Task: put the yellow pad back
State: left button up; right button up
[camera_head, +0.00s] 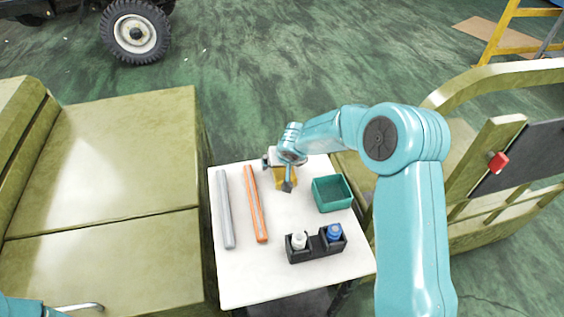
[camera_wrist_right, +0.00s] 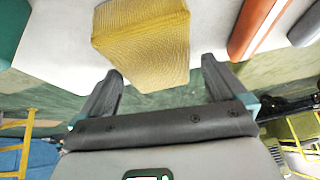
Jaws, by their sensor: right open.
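The yellow pad (camera_head: 288,178) is on the white table (camera_head: 235,275) near its far edge, partly hidden by my right gripper (camera_head: 279,173). In the right wrist view the yellow pad (camera_wrist_right: 143,42) is a ribbed yellow block, just beyond the two dark fingertips of my right gripper (camera_wrist_right: 161,68). The fingers are spread apart with the pad's near end in front of the gap. I cannot tell whether they touch it.
An open green bin (camera_head: 332,194) stands right of the pad. A grey rod (camera_head: 225,210) and an orange rod (camera_head: 255,205) lie to the left. A black holder (camera_head: 316,246) with a white bottle (camera_head: 299,240) and a blue bottle (camera_head: 334,232) stands nearer. Olive seats flank the table.

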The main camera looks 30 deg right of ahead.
jog(key=v, duration=1.2)
jog(key=shift+p, duration=0.3)
jog(key=shift+s+f, duration=0.1)
